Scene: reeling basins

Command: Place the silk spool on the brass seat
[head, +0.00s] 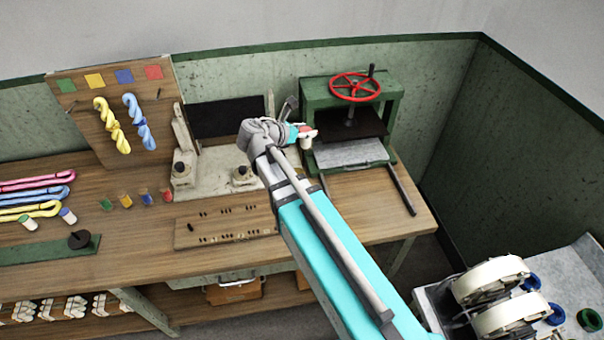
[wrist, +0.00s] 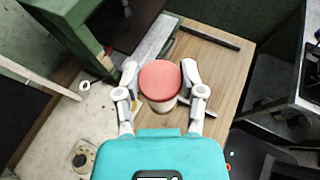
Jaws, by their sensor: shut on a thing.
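The silk spool (wrist: 160,82) has a round red top and a pale body. My gripper (wrist: 159,88) is shut on it, one finger on each side, with the red end facing the wrist camera. In the head view the spool (head: 306,142) is small at the end of my arm, in the air in front of the green press. I cannot tell for sure which part is the brass seat. A round brass-coloured fitting (wrist: 82,158) sits on a pale stone-like base at lower left in the wrist view. Similar fittings (head: 243,175) show on that base in the head view, left of my gripper.
The green press (head: 388,95) with a red wheel stands behind my gripper. A peg board (head: 105,150) holds yellow and blue skeins. Several coloured pegs (head: 125,201), two other spools (head: 28,223) and a holed wooden board (head: 225,226) occupy the bench.

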